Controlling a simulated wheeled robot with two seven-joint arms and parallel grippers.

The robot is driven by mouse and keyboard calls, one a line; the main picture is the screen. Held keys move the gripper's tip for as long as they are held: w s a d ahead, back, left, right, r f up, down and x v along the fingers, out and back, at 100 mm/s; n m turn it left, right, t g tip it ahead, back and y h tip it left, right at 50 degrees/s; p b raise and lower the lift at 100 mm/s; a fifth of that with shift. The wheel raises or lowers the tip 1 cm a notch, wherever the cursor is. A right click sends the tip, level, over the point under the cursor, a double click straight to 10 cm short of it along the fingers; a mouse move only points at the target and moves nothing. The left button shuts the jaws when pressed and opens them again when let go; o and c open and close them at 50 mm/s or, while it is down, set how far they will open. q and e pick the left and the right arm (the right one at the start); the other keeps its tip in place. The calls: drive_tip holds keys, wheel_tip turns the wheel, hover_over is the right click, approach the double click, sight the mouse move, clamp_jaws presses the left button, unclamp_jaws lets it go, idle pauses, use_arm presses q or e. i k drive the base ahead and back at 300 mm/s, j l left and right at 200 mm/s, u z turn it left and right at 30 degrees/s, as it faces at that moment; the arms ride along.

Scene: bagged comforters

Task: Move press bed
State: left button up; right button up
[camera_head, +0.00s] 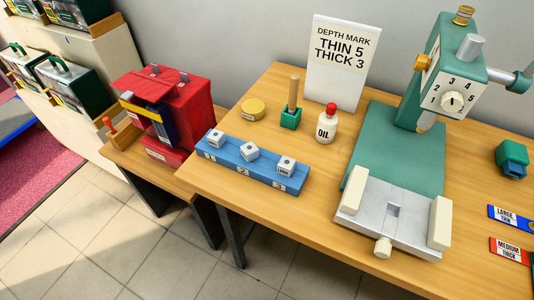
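The press stands on the right part of the wooden table. Its teal base plate (410,145) lies flat under a teal head (453,75) with a numbered dial (453,102). The silver press bed (392,218) sits at the front end of the base plate, near the table's front edge. It has a cream block on its left side (352,190) and another on its right side (439,222), and a cream knob (383,247) at its front. A grey lever (510,80) reaches from the head to the right edge. Neither of my grippers is in view.
A sign (340,65) reads "THIN 5, THICK 3". An oil bottle (326,125), a green wooden-handled stamp (291,115), a yellow tin (253,109) and a blue rack (225,162) of white blocks stand left. A teal object (512,157) and cards (510,217) are right.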

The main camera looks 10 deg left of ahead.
sight(418, 225)
drive_tip(key=z, duration=1.05)
